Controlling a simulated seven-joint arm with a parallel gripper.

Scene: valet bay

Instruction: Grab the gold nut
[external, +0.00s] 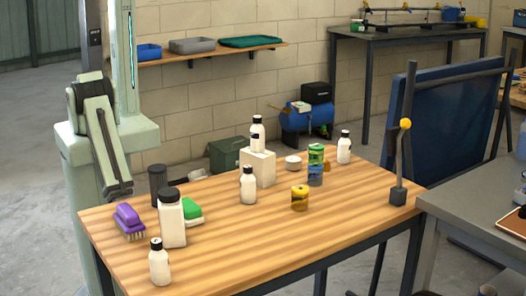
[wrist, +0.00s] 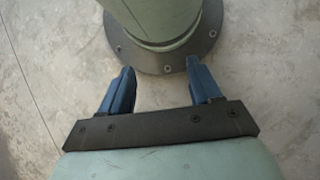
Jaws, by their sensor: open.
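A small gold-orange piece (external: 327,167), probably the gold nut, sits on the wooden table (external: 265,235) towards the back right. It is partly hidden behind a stack of cans, and its shape is too small to make out. My gripper (wrist: 159,65) is open and empty in the wrist view, its two blue fingers apart above the concrete floor and my round base. In the external view my arm hangs at the left, off the table's left end and far from the gold piece. The fingers cannot be made out there.
Stacked green and blue cans (external: 315,163) and a yellow can (external: 299,198) stand close to the gold piece. White bottles (external: 172,222), a purple brush (external: 129,221) and a white block (external: 258,168) occupy the left and middle. A lever (external: 398,170) stands at the right end. The front right is clear.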

